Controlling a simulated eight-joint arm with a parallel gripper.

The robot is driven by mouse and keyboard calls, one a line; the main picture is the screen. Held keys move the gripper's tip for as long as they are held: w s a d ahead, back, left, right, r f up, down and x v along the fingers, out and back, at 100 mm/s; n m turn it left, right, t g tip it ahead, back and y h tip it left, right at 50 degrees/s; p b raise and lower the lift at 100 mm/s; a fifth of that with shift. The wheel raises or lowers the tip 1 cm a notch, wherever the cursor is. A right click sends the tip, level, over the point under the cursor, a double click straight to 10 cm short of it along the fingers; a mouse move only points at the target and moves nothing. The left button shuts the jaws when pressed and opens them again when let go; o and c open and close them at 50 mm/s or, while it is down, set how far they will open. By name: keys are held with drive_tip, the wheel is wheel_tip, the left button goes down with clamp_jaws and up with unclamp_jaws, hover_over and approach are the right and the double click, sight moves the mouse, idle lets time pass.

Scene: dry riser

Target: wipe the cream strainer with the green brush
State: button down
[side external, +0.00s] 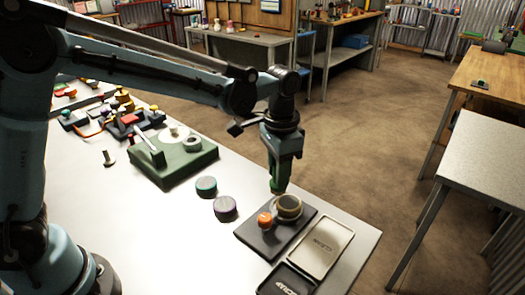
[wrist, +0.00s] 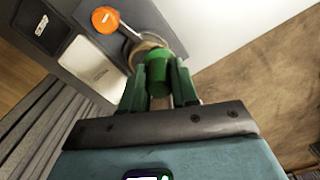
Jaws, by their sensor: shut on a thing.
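The cream strainer (side external: 289,205) is a round ring-like piece on a dark mat (side external: 252,240) near the front of the white table. It also shows in the wrist view (wrist: 147,43), partly hidden behind the brush. My gripper (side external: 278,183) points down just above and behind the strainer. In the wrist view its dark green fingers (wrist: 160,82) are shut on the green brush (wrist: 160,66), which has a bright green round body. The brush's far end overlaps the strainer in view; I cannot tell whether they touch.
A cream tray (side external: 321,248) and a black tray (side external: 284,282) lie to the right and front.

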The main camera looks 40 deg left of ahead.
drive_tip(key=shift+f, duration=0.6)
drive_tip(key=shift+d+f, duration=0.15)
drive_tip(key=shift+f, duration=0.1)
drive_tip(key=shift+w+d+f, duration=0.1)
drive_tip(key=shift+w+d, duration=0.05)
drive_tip(key=shift+d, duration=1.2)
drive_tip(key=shift+w+d+f, duration=0.1)
drive_tip(key=shift+w+d, duration=0.05)
drive_tip(key=shift+d, duration=1.2)
drive_tip(key=shift+s+a+r, duration=0.1)
drive_tip(key=shift+s+a, duration=0.05)
drive_tip(key=shift+a, duration=1.25)
drive_tip(key=shift+s+a, duration=0.1)
drive_tip(key=shift+a, duration=1.25)
drive_tip(key=shift+a+r, duration=0.15)
drive_tip(key=shift+r, duration=3.9)
